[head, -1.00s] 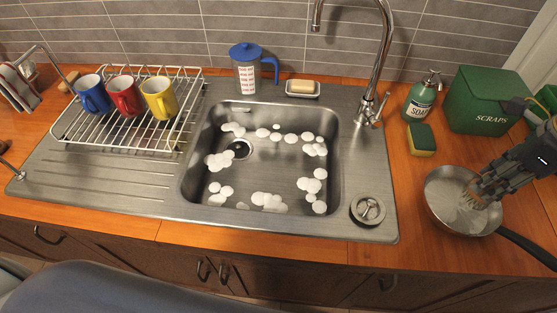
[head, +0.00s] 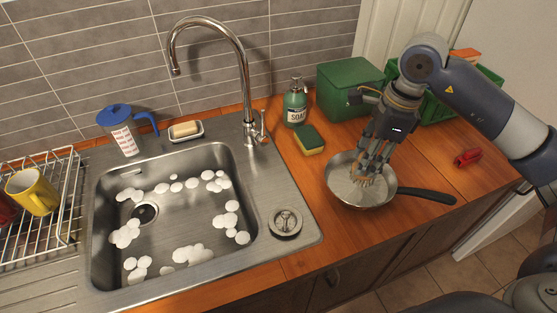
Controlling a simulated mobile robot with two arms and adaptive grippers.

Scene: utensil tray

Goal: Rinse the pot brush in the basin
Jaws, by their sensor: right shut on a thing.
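The basin (head: 188,258) is a steel sink with clumps of white foam and a dark drain at its back left. My right gripper (head: 369,170) points down into a steel frying pan (head: 343,193) on the counter right of the sink. It is shut on the pot brush (head: 366,182), of which only a small tan part shows between and below the fingers, inside the pan. The rest of the brush is hidden by the gripper. My left gripper is not in view.
The tap (head: 243,85) arches over the basin's back. A soap bottle (head: 295,103) and sponge (head: 309,140) stand between the sink and pan. A drain plug (head: 285,221) lies on the sink's right rim. A green scraps bin (head: 345,84) and red object (head: 467,157) are further right.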

